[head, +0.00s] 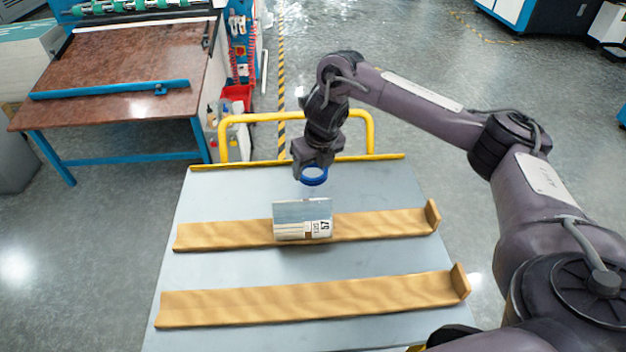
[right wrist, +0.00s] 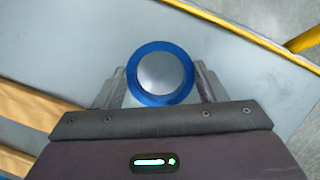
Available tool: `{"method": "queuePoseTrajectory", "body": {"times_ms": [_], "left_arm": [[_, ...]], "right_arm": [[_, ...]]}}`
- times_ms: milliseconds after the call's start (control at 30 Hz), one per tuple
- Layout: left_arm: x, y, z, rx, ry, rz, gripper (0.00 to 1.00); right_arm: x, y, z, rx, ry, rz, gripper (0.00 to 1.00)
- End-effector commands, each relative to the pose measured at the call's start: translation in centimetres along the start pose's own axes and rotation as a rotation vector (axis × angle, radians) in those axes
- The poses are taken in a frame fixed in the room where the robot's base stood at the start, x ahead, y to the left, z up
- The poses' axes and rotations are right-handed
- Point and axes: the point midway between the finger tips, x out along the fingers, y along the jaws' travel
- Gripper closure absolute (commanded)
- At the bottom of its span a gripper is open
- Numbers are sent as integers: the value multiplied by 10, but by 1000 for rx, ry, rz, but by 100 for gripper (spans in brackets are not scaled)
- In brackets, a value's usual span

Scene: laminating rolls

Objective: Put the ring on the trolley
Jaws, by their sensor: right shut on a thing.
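A blue ring (head: 314,182) is held in my right gripper (head: 314,170) over the far part of the grey trolley top (head: 230,186). The gripper is shut on the ring. How high the ring is above the surface is hard to tell. My left gripper is not in view.
Two tan wooden rails (head: 215,236) (head: 310,301) lie across the trolley. A white labelled block (head: 302,220) stands at the far rail, just nearer than the ring. A yellow handle (head: 270,117) rises at the trolley's far edge. A brown-topped bench (head: 130,65) stands far left.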

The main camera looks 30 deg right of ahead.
Motion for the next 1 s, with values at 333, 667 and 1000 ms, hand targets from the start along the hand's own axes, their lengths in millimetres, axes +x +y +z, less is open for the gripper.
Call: {"method": "queuePoseTrajectory", "body": {"times_ms": [333, 667, 1000], "left_arm": [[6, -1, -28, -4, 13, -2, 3], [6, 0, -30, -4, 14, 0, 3], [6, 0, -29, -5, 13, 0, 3]], "right_arm": [[31, 0, -9, -1, 1, 0, 60], [33, 0, -10, -1, 2, 0, 29], [33, 0, -10, -1, 2, 0, 13]]}}
